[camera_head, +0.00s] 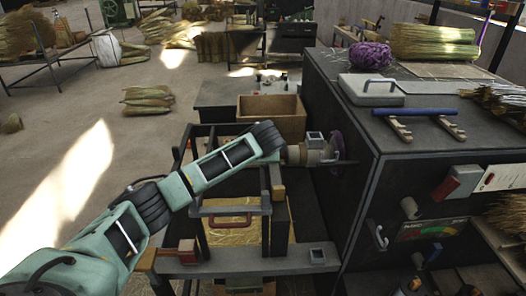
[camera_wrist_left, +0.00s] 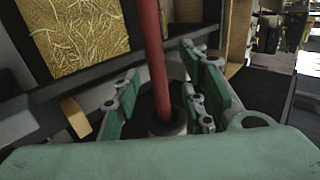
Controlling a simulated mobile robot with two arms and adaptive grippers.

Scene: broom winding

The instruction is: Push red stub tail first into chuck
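In the left wrist view a red stub (camera_wrist_left: 156,62) runs from the top edge down between the fingers of my left gripper (camera_wrist_left: 160,105). Its lower end meets a dark round collar (camera_wrist_left: 167,126), which looks like the chuck; how deep it sits cannot be told. The green finger pads stand apart on either side of the stub, with gaps visible. In the head view my left gripper (camera_head: 318,152) is at the side of the dark machine cabinet (camera_head: 340,195), by a purplish round part. The stub is not discernible there. My right gripper is not in view.
A dark frame (camera_head: 235,258) with straw inside stands below my left arm. On the cabinet top lie a grey lidded case (camera_head: 371,90), a blue bar (camera_head: 414,112) and purple twine (camera_head: 370,56). Floor at left is mostly clear.

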